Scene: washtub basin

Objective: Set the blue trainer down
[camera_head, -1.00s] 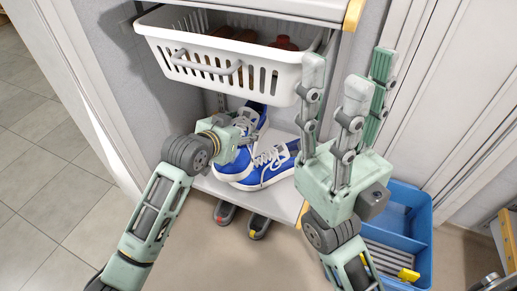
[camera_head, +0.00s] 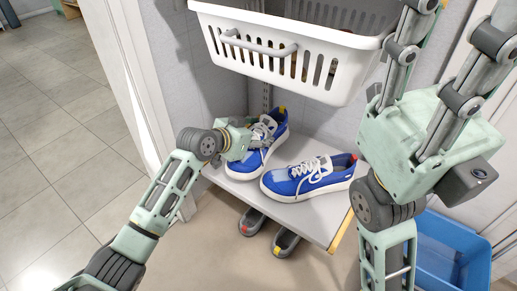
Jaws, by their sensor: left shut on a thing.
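Two blue trainers with white soles and laces rest on a low white shelf (camera_head: 306,217). My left gripper (camera_head: 246,137) is shut on the left blue trainer (camera_head: 268,143), at its side by the laces; its fingertips are partly hidden against the shoe. This trainer points toward the front edge of the shelf, and I cannot tell whether its whole sole touches the shelf. The right blue trainer (camera_head: 310,178) lies beside it, apart from my grippers. My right gripper (camera_head: 446,60) is raised at the right, with its fingers spread and empty, their tips cut off by the frame.
A white slotted basket (camera_head: 290,60) sits above the trainers. Dark grey shoes (camera_head: 286,243) stand on the floor under the shelf. A blue tub (camera_head: 440,258) stands at the lower right. Bare tiled floor (camera_head: 50,150) lies to the left.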

